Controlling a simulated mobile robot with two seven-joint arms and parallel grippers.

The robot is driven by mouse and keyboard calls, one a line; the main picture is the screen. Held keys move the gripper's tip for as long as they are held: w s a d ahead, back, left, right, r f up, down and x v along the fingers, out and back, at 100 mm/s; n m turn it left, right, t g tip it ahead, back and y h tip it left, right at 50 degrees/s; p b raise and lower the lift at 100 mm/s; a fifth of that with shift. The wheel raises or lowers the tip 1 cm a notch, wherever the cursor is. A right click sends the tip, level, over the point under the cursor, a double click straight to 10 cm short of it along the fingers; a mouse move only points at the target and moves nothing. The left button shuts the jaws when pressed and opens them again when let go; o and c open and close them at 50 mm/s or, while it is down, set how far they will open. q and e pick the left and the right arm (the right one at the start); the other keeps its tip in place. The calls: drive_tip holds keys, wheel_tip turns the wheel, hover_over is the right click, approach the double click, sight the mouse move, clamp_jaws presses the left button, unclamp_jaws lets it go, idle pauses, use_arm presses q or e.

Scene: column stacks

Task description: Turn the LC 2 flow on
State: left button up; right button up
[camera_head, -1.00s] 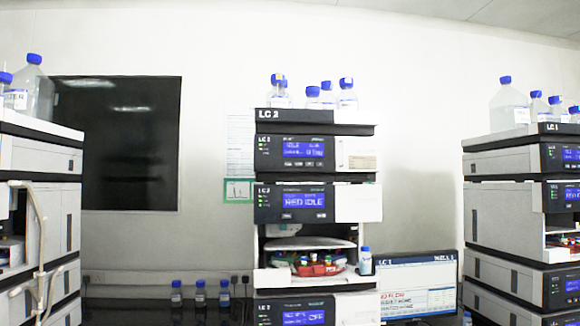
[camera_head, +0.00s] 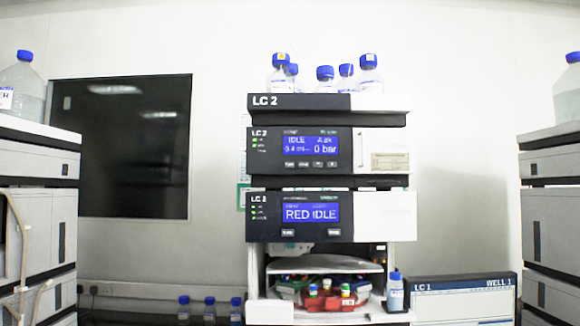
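The LC 2 stack stands in the middle of the head view, with its label on the dark top tray (camera_head: 300,103). Its upper module, the pump panel (camera_head: 295,151), has a blue screen reading IDLE and 0 bar, with a row of small buttons (camera_head: 310,164) below the screen. The module below (camera_head: 300,214) has a screen reading RED IDLE and two buttons. Under it is an open bay with a red tray of vials (camera_head: 327,300). Neither of my grippers is in view.
Bottles with blue caps (camera_head: 368,74) stand on top of the stack. Other stacks flank it at left (camera_head: 40,160) and right (camera_head: 552,215). A small bottle (camera_head: 395,294) stands by the bay's right edge.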

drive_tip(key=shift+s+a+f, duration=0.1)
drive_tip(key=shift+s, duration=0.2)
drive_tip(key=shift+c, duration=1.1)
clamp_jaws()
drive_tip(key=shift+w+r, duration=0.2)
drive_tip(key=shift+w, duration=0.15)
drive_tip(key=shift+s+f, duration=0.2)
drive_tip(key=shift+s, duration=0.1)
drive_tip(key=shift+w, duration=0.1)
